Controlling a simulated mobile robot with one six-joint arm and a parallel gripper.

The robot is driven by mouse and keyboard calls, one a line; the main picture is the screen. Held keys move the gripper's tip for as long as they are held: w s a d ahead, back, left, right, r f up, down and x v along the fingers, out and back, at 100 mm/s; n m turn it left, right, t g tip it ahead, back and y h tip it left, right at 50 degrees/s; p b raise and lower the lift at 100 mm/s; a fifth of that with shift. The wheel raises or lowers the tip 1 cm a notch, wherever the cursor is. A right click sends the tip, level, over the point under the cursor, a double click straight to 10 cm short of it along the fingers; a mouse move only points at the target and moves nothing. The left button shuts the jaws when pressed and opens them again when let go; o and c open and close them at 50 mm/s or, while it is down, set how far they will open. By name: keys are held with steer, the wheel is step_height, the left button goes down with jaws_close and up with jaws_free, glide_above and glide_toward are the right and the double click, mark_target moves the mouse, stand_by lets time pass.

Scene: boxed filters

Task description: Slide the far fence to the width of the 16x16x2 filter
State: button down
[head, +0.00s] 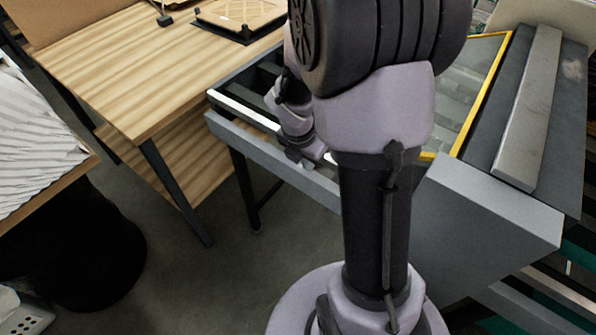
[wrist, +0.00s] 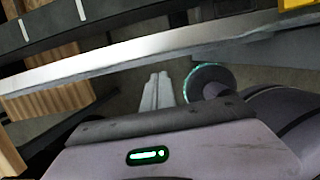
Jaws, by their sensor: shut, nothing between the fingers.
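My gripper (head: 312,158) hangs at the near-left edge of a grey-framed table (head: 262,148), partly hidden by my own arm. In the wrist view its fingers (wrist: 157,92) are together and empty, just below a long bright-edged metal bar (wrist: 110,68). Contact with the bar cannot be told. A pale flat bar (head: 530,105) lies along the right side of the same table, beside a yellow strip (head: 483,95). I cannot tell which bar is the far fence. No filter can be identified as the 16x16x2 one.
A wooden table (head: 130,75) stands at the left, with a tan panel in a dark tray (head: 240,12) on it. White pleated material (head: 30,140) lies at the far left. A black bin (head: 75,250) stands below. A dark rail with white marks (wrist: 60,25) crosses the wrist view.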

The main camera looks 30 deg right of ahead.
steer(key=shift+w+d, duration=0.2)
steer(key=shift+d, duration=0.3)
steer(key=shift+w+d, duration=0.15)
steer(key=shift+d, duration=0.3)
steer(key=shift+d, duration=0.1)
steer(key=w+d+p, duration=0.3)
steer(key=d+p, duration=0.5)
steer(key=d, duration=0.1)
steer(key=w+d+p, duration=0.4)
steer(key=d+p, duration=0.3)
steer(key=d, duration=0.3)
steer(key=shift+p, duration=0.35)
